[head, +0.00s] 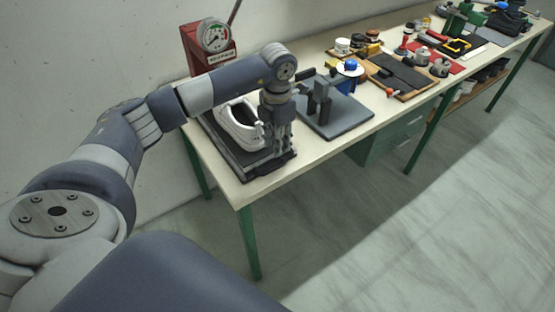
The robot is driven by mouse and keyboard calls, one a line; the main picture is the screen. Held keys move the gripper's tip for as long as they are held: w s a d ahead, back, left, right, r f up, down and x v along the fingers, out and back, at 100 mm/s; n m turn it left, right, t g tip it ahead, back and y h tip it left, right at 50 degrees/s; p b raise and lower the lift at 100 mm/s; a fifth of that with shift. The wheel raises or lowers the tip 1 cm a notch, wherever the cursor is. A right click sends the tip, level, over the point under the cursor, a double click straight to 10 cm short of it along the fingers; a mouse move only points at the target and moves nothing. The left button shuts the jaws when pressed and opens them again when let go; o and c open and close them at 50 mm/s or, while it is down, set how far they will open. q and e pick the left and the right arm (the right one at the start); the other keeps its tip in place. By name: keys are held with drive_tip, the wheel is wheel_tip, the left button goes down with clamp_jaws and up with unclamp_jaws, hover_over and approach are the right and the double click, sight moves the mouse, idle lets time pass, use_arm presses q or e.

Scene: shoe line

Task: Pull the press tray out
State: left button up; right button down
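The press tray (262,168) is a dark flat tray on the near left end of the bench. A white shoe (232,128) rests on it. The red press (194,50) with its round gauge stands behind the tray, partly hidden by my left arm. My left gripper (278,146) points down over the tray's front right part, beside the shoe. It hides that part of the tray, and I cannot tell whether its fingers are open, shut or touching the tray. My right gripper is not in view.
A dark plate with a grey fixture (320,100) stands just right of the tray. Farther along the bench (375,125) are a tool board (400,76), small jars and a red mat. The bench's front edge lies close to the tray, with open floor (380,230) before it.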

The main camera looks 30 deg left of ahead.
sight(277, 166)
use_arm(q)
wheel_tip(277, 166, down, 9)
drive_tip(key=shift+r+p, duration=0.1)
drive_tip(key=shift+p, duration=1)
clamp_jaws()
